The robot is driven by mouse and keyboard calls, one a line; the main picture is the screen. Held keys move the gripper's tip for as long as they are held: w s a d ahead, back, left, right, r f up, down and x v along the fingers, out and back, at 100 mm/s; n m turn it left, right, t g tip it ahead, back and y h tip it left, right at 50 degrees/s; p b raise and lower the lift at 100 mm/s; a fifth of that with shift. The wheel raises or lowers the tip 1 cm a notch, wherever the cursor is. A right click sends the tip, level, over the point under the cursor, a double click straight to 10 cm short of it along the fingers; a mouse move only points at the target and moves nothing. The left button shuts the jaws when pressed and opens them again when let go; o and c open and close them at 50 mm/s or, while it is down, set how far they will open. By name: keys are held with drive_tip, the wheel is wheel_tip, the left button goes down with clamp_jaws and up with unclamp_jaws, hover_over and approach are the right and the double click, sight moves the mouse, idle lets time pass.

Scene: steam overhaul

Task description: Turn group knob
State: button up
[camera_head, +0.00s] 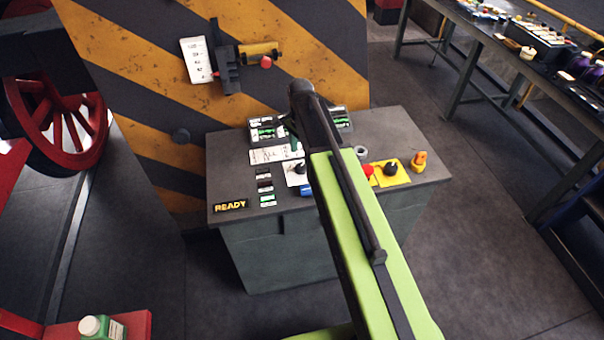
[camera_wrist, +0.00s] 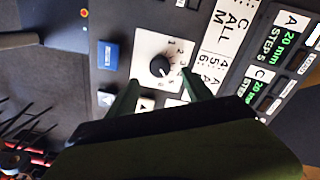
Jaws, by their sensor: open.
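The group knob (camera_wrist: 160,67) is a round black knob with a pale pointer mark on a white numbered plate (camera_wrist: 146,45). In the head view the knob (camera_head: 299,168) and its white plate (camera_head: 292,179) sit on the grey console top, partly beside my arm. My gripper (camera_wrist: 160,77) is open, with one green finger on each side of the knob's near side in the wrist view. Whether the fingers touch the knob or hover above the plate cannot be told. In the head view my arm hides most of the gripper.
A striped panel (camera_head: 150,90) stands behind.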

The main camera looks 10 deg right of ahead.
sight(301, 166)
wheel_tip(301, 166, down, 6)
drive_tip(key=b, duration=0.4)
drive_tip(key=shift+b, duration=0.3)
clamp_jaws()
